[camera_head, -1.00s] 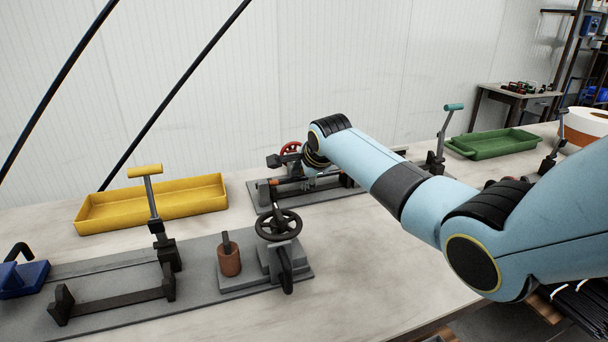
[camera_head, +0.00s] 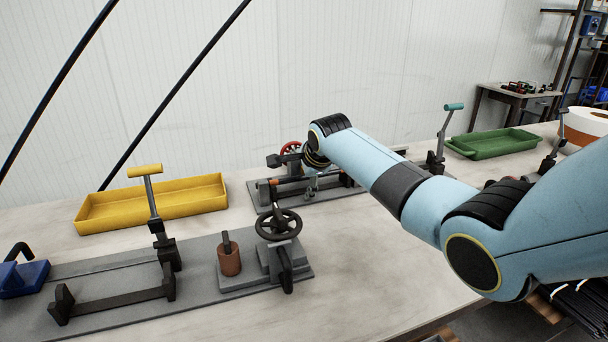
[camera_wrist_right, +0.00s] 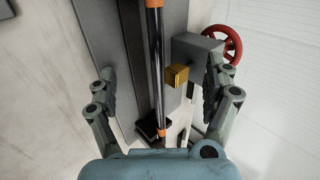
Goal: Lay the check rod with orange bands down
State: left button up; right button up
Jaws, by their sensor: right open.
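The check rod (camera_wrist_right: 157,65) is dark and shiny with orange bands, and runs lengthwise between my right gripper's fingers in the right wrist view. Its lower end is by a black support (camera_wrist_right: 149,128) on the grey fixture. In the head view, one orange band (camera_head: 274,182) shows at the left of the rear fixture (camera_head: 258,197); my arm hides much of the rod. My right gripper (camera_wrist_right: 160,88) is open, with a finger on each side of the rod and gaps between. It is small and partly hidden in the head view (camera_head: 311,186). My left gripper is not in view.
A brass block (camera_wrist_right: 177,75) and red handwheel (camera_wrist_right: 222,43) stand close to my right finger. A yellow tray (camera_head: 100,219), a front fixture with black handwheel (camera_head: 278,225) and upright lever (camera_head: 150,195), and a green tray (camera_head: 494,146) surround it. The front-centre table is clear.

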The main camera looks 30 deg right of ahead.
jog(key=v, duration=1.2)
dwell(0.5)
